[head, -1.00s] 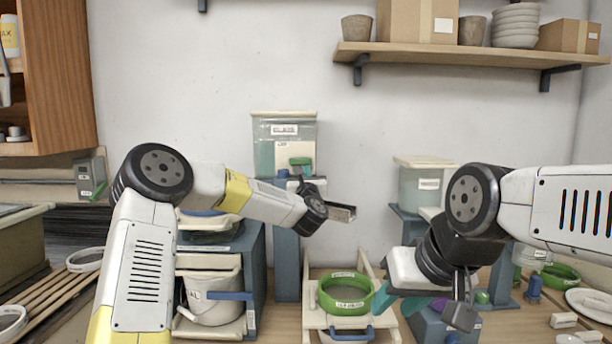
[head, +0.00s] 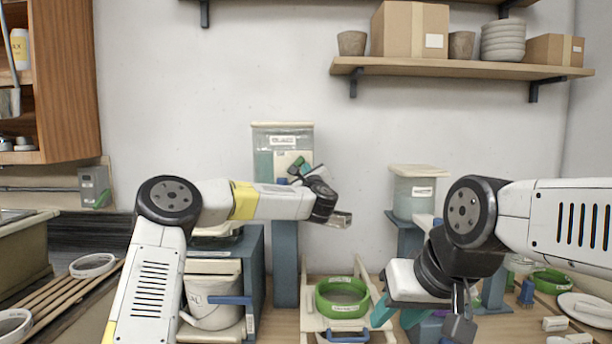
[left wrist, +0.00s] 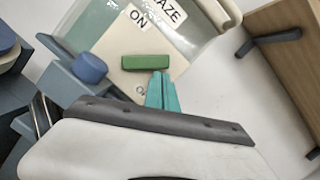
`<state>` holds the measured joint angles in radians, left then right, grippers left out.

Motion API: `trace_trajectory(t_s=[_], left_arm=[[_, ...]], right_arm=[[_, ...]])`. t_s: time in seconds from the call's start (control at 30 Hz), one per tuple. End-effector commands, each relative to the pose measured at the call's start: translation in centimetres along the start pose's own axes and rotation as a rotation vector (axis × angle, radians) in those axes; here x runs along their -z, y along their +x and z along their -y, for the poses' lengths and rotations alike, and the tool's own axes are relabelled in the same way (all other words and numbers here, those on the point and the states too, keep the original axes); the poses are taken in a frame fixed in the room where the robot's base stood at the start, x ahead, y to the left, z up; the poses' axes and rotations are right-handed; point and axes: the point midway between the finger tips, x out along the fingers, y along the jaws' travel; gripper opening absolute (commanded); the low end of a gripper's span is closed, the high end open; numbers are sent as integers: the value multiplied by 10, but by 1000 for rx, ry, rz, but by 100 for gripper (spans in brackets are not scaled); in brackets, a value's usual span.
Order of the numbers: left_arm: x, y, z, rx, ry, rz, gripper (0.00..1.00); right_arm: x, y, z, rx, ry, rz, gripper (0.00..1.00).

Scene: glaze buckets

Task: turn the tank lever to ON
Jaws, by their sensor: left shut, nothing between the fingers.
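The glaze tank (head: 262,140) stands on a blue-grey post at the back; its label also shows in the left wrist view. Its green lever (left wrist: 146,62) sits on a cream plate (left wrist: 112,47), below the "ON" mark; a second mark below it is partly hidden. In the head view the lever (head: 297,164) looks tilted and partly covered by my gripper. My left gripper (left wrist: 162,92) is shut and empty, its teal fingertips just below the lever's right part, touching or very close. My right gripper (head: 397,314) is open and empty, low at the right.
A green-rimmed sieve (head: 343,298) rests on a cream stand below the tank. A white bucket (head: 212,302) sits in a blue frame at the left. A second tank (head: 413,195) stands to the right. A blue knob (left wrist: 89,67) is left of the lever.

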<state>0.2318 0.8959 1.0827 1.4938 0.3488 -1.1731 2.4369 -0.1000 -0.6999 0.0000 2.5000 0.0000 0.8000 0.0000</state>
Motion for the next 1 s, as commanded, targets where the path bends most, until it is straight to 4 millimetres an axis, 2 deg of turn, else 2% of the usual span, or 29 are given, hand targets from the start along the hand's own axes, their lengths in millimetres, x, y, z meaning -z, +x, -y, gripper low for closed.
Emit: trace_trajectory(t_s=[0.53, 1.0], left_arm=[[-27, 7, 2, 0, 9, 3, 0], [-38, 9, -1, 1, 9, 1, 0]], right_arm=[[0, 0, 0, 0, 0, 0, 36], [0, 0, 0, 0, 0, 0, 36]])
